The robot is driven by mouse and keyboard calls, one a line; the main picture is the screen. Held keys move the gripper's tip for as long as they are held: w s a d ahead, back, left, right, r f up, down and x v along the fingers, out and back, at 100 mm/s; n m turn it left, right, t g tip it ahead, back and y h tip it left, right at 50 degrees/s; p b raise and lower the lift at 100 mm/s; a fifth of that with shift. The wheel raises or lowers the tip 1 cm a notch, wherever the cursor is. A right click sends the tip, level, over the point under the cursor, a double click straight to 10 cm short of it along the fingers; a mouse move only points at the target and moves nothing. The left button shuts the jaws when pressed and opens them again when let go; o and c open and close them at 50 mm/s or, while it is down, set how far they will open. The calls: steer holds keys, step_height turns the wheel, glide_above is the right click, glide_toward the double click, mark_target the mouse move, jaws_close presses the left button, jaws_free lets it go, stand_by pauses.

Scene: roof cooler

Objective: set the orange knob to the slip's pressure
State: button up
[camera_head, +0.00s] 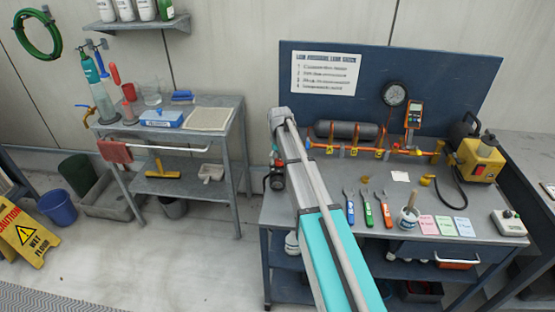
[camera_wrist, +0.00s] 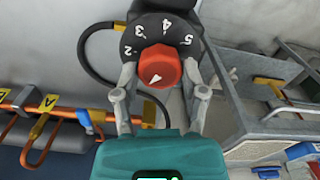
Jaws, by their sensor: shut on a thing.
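The orange knob (camera_wrist: 159,68) sits on a black dial (camera_wrist: 160,33) in the wrist view. The numerals 2, 3, 4 and 5 show around the dial; its lower part is hidden. A white mark on the knob lies toward its lower left, below the 2. My gripper (camera_wrist: 160,83) is shut on the knob, one finger on each side.
Wrenches (camera_head: 367,208), pink, green and blue cards, and a yellow machine (camera_head: 477,158) stand to the right. A sheet (camera_head: 326,73) hangs on the blue board.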

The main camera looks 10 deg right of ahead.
steer(key=m, duration=0.7)
steer(key=shift+s, duration=0.1)
steer(key=m, duration=0.7)
steer(key=shift+a+m, duration=0.1)
steer(key=shift+m, duration=0.3)
steer(key=m, duration=0.3)
steer(key=shift+m, duration=0.3)
steer(key=m, duration=0.3)
steer(key=shift+w+m, duration=0.2)
steer(key=shift+m, duration=0.1)
steer(key=m, duration=0.3)
steer(key=shift+m, duration=2.3)
